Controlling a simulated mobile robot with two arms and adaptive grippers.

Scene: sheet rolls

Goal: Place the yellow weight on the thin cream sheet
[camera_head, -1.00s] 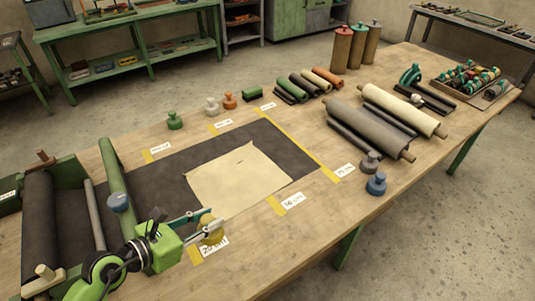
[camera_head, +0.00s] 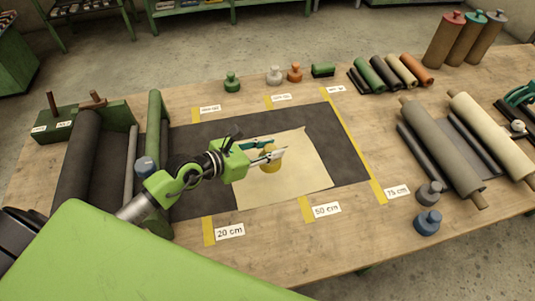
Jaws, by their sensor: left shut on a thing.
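The yellow weight (camera_head: 270,163) is held in my left gripper (camera_head: 272,155), which is shut on it. I cannot tell whether the weight touches the sheet. The sheet lies flat on a dark sheet (camera_head: 344,150) on the table. My arm and gripper hide the cream sheet's upper left part. My right gripper is not in view.
Green (camera_head: 232,82), white (camera_head: 274,76) and orange (camera_head: 295,73) weights stand along the back. Blue (camera_head: 427,222) and grey (camera_head: 430,194) weights stand at the right. Rolls lie at the right. A roller stand (camera_head: 72,165) is at the left.

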